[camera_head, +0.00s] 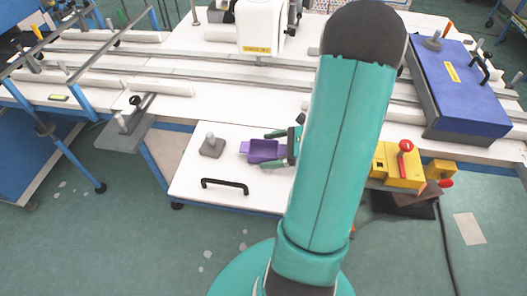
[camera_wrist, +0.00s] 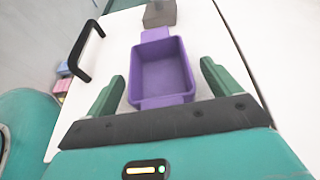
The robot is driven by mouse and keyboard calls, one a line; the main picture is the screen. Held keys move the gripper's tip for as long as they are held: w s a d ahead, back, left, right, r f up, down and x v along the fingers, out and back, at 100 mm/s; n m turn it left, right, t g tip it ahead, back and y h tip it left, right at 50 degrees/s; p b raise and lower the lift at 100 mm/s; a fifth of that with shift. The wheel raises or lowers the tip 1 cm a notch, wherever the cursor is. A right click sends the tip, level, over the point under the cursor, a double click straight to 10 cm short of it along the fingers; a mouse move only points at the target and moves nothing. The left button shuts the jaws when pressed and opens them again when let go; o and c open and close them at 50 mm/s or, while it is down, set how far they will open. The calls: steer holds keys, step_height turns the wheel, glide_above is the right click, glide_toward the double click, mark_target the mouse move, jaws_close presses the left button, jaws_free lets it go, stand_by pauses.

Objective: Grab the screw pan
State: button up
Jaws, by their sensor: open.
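The screw pan is a small purple rectangular tray (camera_wrist: 160,72) with a flat tab at each short end. It looks empty and lies on a white tabletop. In the head view the pan (camera_head: 264,151) sits left of my arm. My gripper (camera_wrist: 162,82) has its two green fingers spread wide, one on each side of the pan's near part, with gaps between fingers and pan. In the head view my gripper (camera_head: 276,149) is at the pan's right end. Whether the fingertips touch the table is unclear.
A grey block with a knob (camera_head: 212,146) stands just beyond the pan's far tab. A black handle (camera_head: 225,186) is fixed on the white top (camera_head: 190,182). A yellow device with a red knob (camera_head: 400,165) stands right of my arm, and a blue box (camera_head: 455,85) behind it.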

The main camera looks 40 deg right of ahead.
steer(key=shift+w+a+f, duration=0.1)
steer(key=shift+w+a, duration=0.1)
steer(key=c, duration=1.1)
